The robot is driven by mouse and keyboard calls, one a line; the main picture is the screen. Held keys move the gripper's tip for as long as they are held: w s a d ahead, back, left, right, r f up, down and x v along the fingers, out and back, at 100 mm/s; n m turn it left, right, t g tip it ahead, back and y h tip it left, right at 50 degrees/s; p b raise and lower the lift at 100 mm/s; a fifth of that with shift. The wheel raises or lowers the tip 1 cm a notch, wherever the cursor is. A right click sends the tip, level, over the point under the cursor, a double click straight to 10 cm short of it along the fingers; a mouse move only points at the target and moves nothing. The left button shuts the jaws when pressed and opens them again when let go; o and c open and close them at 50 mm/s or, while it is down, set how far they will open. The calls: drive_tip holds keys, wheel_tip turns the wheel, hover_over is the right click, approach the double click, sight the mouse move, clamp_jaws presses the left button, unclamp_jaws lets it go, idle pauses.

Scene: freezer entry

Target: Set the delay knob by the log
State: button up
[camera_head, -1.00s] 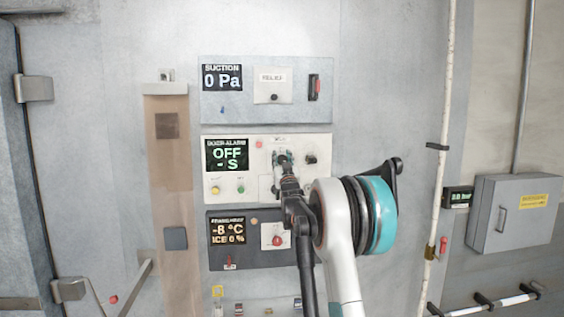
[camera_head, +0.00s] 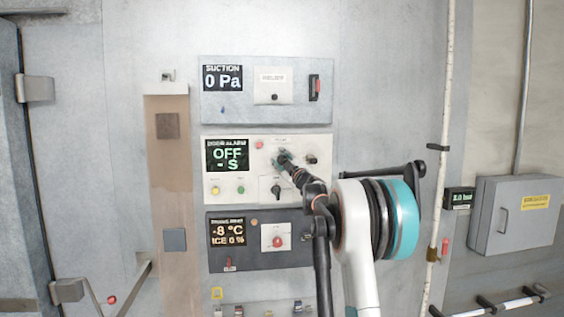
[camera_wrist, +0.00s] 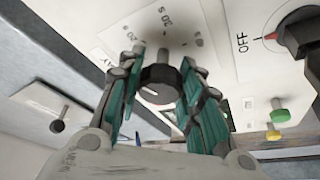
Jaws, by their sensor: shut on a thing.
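The door alarm panel (camera_head: 245,197) is white, and its display (camera_head: 227,155) reads "OFF" above "- S". My gripper (camera_head: 283,158) reaches its upper middle part. In the wrist view, my gripper (camera_wrist: 163,65) has its teal-padded fingers on both sides of a dark round delay knob (camera_wrist: 158,86), shut on it. Printed marks with numbers and "S", including 20 and 30, lie around the knob. Its pointer cannot be made out. In the head view the fingers mostly hide this knob. No readable log shows.
A selector knob (camera_head: 276,187) marked "OFF" in the wrist view (camera_wrist: 300,36) sits close by. Another dark knob (camera_head: 311,159) is to the right. Yellow (camera_head: 215,190) and green (camera_head: 240,190) buttons are lower left. Suction (camera_head: 265,110) and frame-heat (camera_head: 255,257) panels lie above and below.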

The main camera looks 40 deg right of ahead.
drive_tip(key=shift+n, duration=0.7)
drive_tip(key=shift+n+y, duration=0.3)
drive_tip(key=shift+y, duration=0.1)
drive_tip(key=o, duration=1.1)
drive_tip(key=v, duration=1.2)
drive_tip(key=shift+r, duration=0.1)
drive_tip(key=shift+a, duration=0.1)
